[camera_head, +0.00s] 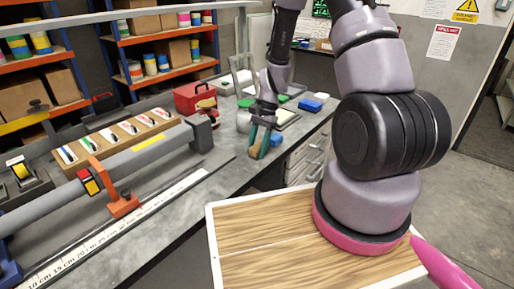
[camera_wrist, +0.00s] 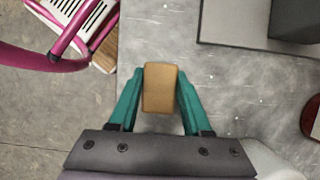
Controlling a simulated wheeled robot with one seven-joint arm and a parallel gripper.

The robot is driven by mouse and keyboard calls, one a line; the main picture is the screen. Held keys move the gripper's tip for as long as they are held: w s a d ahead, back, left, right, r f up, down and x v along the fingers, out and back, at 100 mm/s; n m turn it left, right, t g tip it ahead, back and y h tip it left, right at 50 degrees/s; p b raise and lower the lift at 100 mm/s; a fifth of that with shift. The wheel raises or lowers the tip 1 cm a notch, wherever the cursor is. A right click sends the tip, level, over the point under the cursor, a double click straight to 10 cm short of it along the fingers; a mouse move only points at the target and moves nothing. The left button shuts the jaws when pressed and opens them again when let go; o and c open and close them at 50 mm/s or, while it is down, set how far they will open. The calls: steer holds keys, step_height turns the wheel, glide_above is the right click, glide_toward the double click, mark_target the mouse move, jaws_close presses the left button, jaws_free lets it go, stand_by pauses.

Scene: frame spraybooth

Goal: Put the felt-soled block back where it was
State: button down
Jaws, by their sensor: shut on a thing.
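A tan-brown block (camera_wrist: 160,88) with rounded corners sits between the two teal fingers of my gripper (camera_wrist: 160,76) in the wrist view. My gripper is shut on it, one finger on each long side. In the head view my gripper (camera_head: 259,141) points down over the grey workbench, and the block (camera_head: 253,151) shows low between the fingers. I cannot tell whether the block touches the bench. Its felt sole cannot be made out.
The grey workbench (camera_head: 222,171) is bare just left of the block. A long grey bar with an orange clamp (camera_head: 121,203) and a white ruler (camera_head: 135,220) lie to the left.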

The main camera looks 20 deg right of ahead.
steer(key=shift+c, duration=1.8)
jaws_free()
steer(key=s+d+r+n+t, duration=0.1)
steer(key=d+r+n+t, duration=0.1)
steer(key=r, duration=1.3)
steer(key=s+d+r+n+t, duration=0.1)
steer(key=d+r+t, duration=0.15)
steer(key=r, duration=1.15)
steer(key=s+d+r+n+t+h, duration=0.1)
steer(key=s+r+n+t, duration=0.2)
steer(key=s+r, duration=0.9)
steer(key=shift+s+d+r+n+t+h, duration=0.15)
steer(key=shift+s+d+n+t+h, duration=0.15)
steer(key=shift+t, duration=0.95)
steer(key=shift+w, duration=0.1)
